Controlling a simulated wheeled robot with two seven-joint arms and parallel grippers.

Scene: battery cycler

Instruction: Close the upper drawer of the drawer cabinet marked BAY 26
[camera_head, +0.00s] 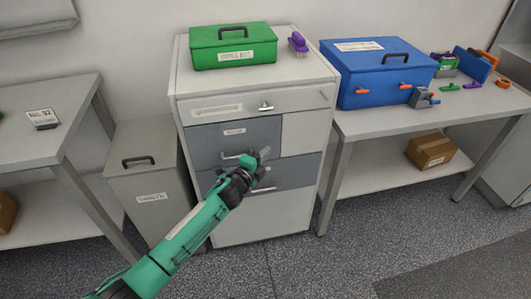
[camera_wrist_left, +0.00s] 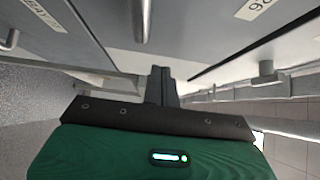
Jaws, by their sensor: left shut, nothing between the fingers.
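The drawer cabinet (camera_head: 300,215) stands at the middle of the head view. Its dark grey upper drawer front (camera_head: 208,148) carries a small label (camera_head: 233,132), too small to read there, and a bar handle. I cannot tell clearly how far this drawer stands out. A lower dark grey front (camera_head: 300,172) lies below it. My left gripper (camera_head: 264,153) is shut and empty, in front of the right part of the upper drawer. Its closed fingers also show in the left wrist view (camera_wrist_left: 162,84), close to grey fronts and a bar handle (camera_wrist_left: 146,20). My right gripper is not in view.
A green box (camera_head: 232,55) and a purple brush (camera_head: 298,43) sit on the cabinet. A grey lidded bin (camera_head: 150,185) stands at its left. The right table (camera_head: 400,122) holds a blue box (camera_head: 375,78) and tools. The floor in front is clear.

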